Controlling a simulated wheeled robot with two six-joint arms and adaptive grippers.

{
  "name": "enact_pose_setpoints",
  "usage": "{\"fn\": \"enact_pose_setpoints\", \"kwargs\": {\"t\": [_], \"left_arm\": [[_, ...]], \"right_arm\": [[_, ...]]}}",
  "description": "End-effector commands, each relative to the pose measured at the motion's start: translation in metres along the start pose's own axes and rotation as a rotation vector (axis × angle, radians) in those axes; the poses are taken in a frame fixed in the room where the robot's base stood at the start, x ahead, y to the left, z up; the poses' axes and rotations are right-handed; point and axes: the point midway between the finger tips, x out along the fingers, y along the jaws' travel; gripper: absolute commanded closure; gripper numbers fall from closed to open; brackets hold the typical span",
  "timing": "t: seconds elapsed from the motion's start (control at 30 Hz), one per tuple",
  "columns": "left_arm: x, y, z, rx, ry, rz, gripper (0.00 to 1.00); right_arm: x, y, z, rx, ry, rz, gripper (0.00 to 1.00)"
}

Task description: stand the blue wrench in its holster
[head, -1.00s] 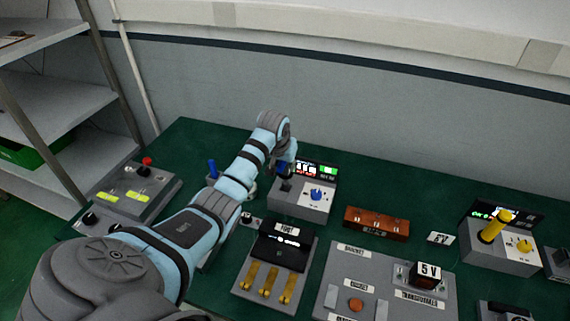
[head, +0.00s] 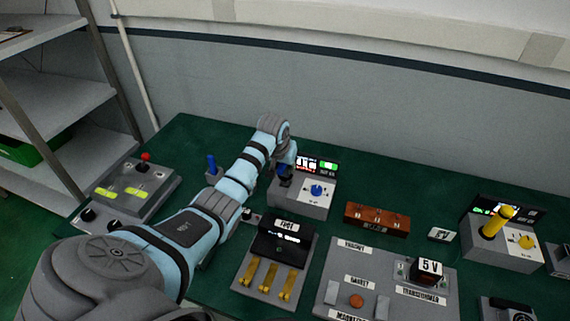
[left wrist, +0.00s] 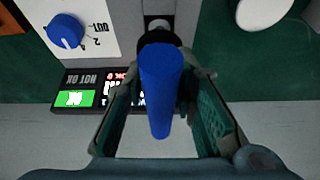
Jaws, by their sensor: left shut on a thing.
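My left gripper (head: 287,170) is at the grey box with the blue dial, with its arm reaching in from the left. In the left wrist view, its fingers (left wrist: 165,112) are closed around an upright blue handle (left wrist: 160,85). The handle has a black collar at its base, over the box. A second blue upright rod (head: 212,165) stands to the left, behind my forearm, and its grey base is partly hidden. I cannot tell from shape alone which blue piece is the wrench. My right gripper is out of view.
The grey box (head: 309,206) has a blue dial (head: 317,190) and a lit display (head: 317,165). A panel with brass levers (head: 265,277) stands in front, and a brown block (head: 377,221) to the right. A box with a yellow handle (head: 496,222) is farther right. Green table shows between them.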

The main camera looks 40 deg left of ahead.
Motion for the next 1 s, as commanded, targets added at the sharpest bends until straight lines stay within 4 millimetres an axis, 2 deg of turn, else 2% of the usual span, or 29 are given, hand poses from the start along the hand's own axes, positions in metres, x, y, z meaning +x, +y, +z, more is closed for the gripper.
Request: {"fn": "enact_pose_setpoints", "kwargs": {"t": [0.43, 1.0], "left_arm": [[0.021, 0.0, 0.009, 0.0, 0.002, 0.0, 1.0], [0.021, 0.0, 0.009, 0.0, 0.003, 0.0, 1.0]], "right_arm": [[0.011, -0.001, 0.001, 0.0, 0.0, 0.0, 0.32], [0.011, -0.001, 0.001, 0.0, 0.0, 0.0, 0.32]]}}
